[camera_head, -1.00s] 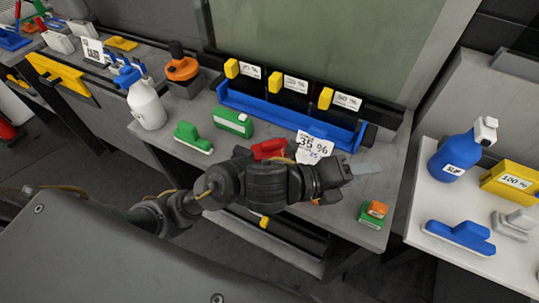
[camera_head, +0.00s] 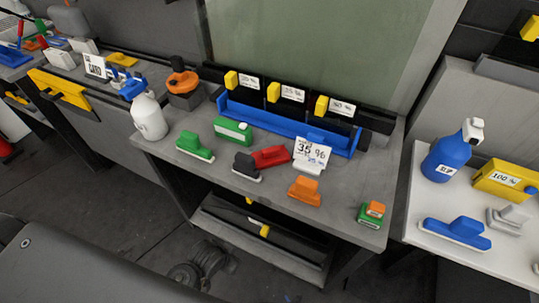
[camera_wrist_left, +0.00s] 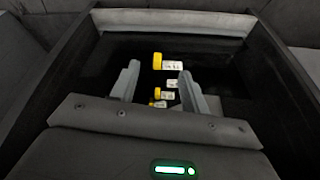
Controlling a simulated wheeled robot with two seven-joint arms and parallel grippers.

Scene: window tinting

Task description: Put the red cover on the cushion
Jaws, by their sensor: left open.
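A red piece (camera_head: 270,156), likely the red cover, lies on the grey workbench in the head view. Right beside its left end is a dark grey block with a pale base (camera_head: 246,167); I cannot tell whether they touch or whether this block is the cushion. My left gripper (camera_wrist_left: 160,85) is open with nothing between its two grey fingers in the left wrist view. Behind the fingers is a dark recess with several yellow-tagged labelled pieces (camera_wrist_left: 167,65). In the head view only a dark part of my arm shows low down, below the bench. My right gripper is not in view.
On the bench (camera_head: 335,215) stand a 35 % card (camera_head: 312,150), an orange block (camera_head: 304,191), a green-and-orange block (camera_head: 371,213), green blocks (camera_head: 195,146) and a blue rack (camera_head: 285,122). A lower shelf (camera_head: 255,240) holds dark yellow-tagged pieces. A white table (camera_head: 475,255) is at right.

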